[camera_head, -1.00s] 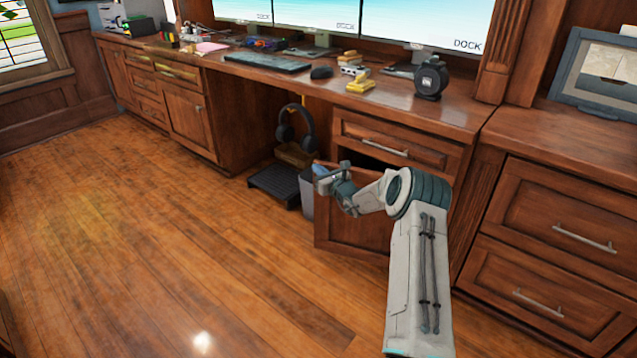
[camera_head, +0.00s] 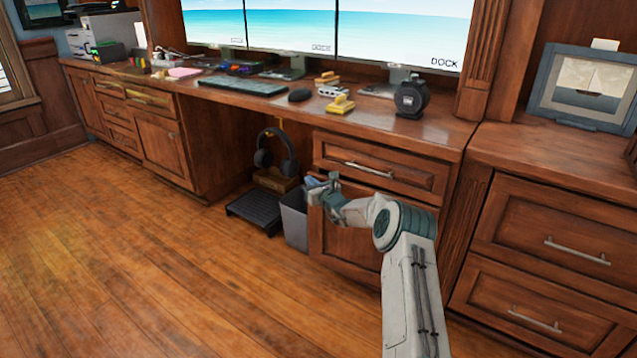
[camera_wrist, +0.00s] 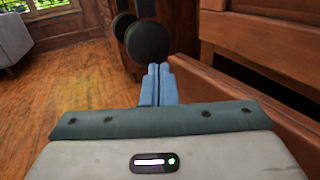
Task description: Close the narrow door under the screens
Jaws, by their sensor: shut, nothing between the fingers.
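The narrow wooden door (camera_head: 340,241) is under the drawer below the screens, right of the knee space. It looks nearly flush with the cabinet front in the head view. In the wrist view its top edge (camera_wrist: 245,105) slants away on the right, with a dark gap between it and the cabinet, so it stands slightly ajar. My gripper (camera_head: 316,184) is at the door's upper left side, fingers together and empty. In the wrist view the blue fingertips (camera_wrist: 158,70) are just left of the door's far end; contact cannot be told. My arm hides part of the door.
Headphones (camera_head: 275,152) hang on a stand in the knee space, beside a grey bin (camera_head: 294,220) and a black footrest (camera_head: 254,211). A handled drawer (camera_head: 378,165) is just above the door. Drawers stand at right. The floor (camera_head: 170,260) is clear at left.

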